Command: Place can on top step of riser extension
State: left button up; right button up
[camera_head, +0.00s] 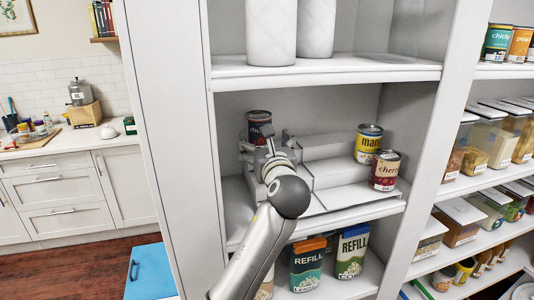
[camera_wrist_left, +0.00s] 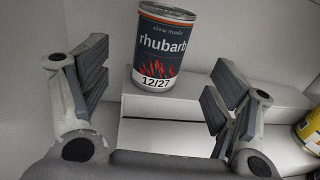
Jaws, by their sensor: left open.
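A dark blue rhubarb can (camera_head: 259,122) stands upright at the back left of the middle shelf. In the left wrist view the rhubarb can (camera_wrist_left: 160,45) rests on the top step of the white riser (camera_wrist_left: 215,102), close to that step's left end. My left gripper (camera_head: 267,143) is in front of the can. Its fingers are open, one on each side in the wrist view, with clear gaps to the can. The arm and gripper hide part of the riser (camera_head: 328,172) in the head view. My right gripper is out of view.
A yellow can (camera_head: 368,142) and a red can (camera_head: 385,170) stand on the riser's right side. Refill packs (camera_head: 307,265) are on the shelf below, and white rolls (camera_head: 271,30) stand above. Shelf side walls bound the space.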

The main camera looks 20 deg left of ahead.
pick_arm(q)
jog(key=shift+v, duration=1.35)
